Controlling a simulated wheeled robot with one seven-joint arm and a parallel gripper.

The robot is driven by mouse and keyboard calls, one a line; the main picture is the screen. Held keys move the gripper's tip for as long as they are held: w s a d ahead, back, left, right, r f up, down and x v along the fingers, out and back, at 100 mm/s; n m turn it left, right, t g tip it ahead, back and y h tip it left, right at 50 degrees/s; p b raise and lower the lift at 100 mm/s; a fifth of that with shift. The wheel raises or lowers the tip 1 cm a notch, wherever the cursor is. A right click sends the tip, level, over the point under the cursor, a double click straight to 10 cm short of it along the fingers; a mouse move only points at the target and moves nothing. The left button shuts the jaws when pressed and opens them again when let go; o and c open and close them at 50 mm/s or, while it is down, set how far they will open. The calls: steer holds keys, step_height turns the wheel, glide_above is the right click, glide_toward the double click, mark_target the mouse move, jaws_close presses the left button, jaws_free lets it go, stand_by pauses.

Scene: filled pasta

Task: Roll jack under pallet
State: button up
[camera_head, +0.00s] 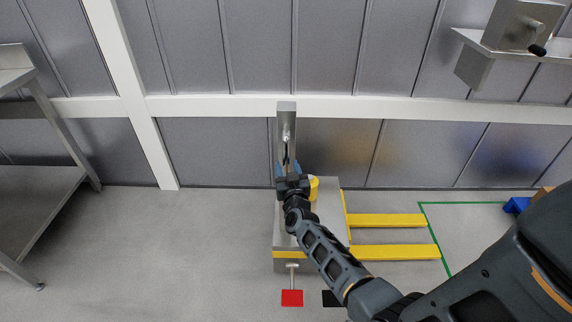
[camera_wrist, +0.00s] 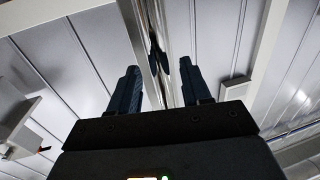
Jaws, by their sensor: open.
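The jack stands on the floor in the head view, with a grey body (camera_head: 337,196), two yellow forks (camera_head: 390,252) pointing right and an upright metal post (camera_head: 286,108) at its back. My gripper (camera_head: 287,166) is in front of this post, above the body. In the wrist view my gripper (camera_wrist: 160,72) has its two fingers apart, with a shiny upright bar (camera_wrist: 170,30) and a dark handle-like piece (camera_wrist: 155,55) seen between and beyond them. I cannot tell whether the fingers touch anything. No whole pallet is in view.
A green floor outline (camera_head: 440,238) lies around the fork ends. A blue object (camera_head: 517,205) and a brown edge (camera_head: 543,194) show at the right, partly behind my arm. A steel table (camera_head: 40,200) stands left. Red (camera_head: 292,298) and black (camera_head: 331,298) pads lie in front.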

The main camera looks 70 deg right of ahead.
steer(key=shift+x, duration=1.3)
steer(key=shift+c, duration=0.4)
jaws_close()
